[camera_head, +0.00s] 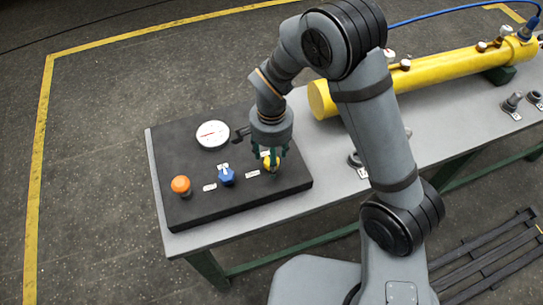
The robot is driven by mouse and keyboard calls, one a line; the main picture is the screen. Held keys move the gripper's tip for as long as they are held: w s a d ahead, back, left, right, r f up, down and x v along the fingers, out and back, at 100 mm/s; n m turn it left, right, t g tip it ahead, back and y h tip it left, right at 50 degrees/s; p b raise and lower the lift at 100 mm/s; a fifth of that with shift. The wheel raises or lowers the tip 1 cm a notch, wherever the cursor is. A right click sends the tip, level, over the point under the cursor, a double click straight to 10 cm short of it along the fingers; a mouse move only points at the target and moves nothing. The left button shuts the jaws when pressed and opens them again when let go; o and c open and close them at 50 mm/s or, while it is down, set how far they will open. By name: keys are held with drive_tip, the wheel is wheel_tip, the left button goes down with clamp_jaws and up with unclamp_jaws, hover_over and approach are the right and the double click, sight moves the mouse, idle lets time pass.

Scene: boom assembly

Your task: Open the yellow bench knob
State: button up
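The yellow knob (270,164) is on a dark control panel at the left end of the bench, to the right of a blue knob. Only part of it shows between the fingers. My gripper (269,162) points down over the yellow knob, with its fingers on either side of it. I cannot tell whether the fingers touch it or have a gap. The direction the knob is turned is hidden by the gripper.
The dark panel (192,205) also bears a blue knob (226,176), an orange button (180,185) and a white gauge (213,134). A yellow cylinder (440,72) lies along the back of the grey bench (240,219). Several small fittings stand at the right.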

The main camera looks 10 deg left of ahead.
drive_tip(key=shift+c, duration=0.4)
drive_tip(key=c, duration=1.1)
drive_tip(key=n+b, duration=0.1)
drive_tip(key=n, duration=0.2)
drive_tip(key=shift+n+b, duration=0.3)
drive_tip(key=shift+b, duration=0.05)
drive_tip(key=n+b, duration=0.1)
drive_tip(key=n, duration=0.4)
drive_tip(key=shift+n, duration=0.3)
drive_tip(key=n, duration=0.4)
drive_tip(key=shift+b, duration=0.35)
drive_tip(key=shift+n, duration=2.4)
drive_tip(key=o, duration=1.2)
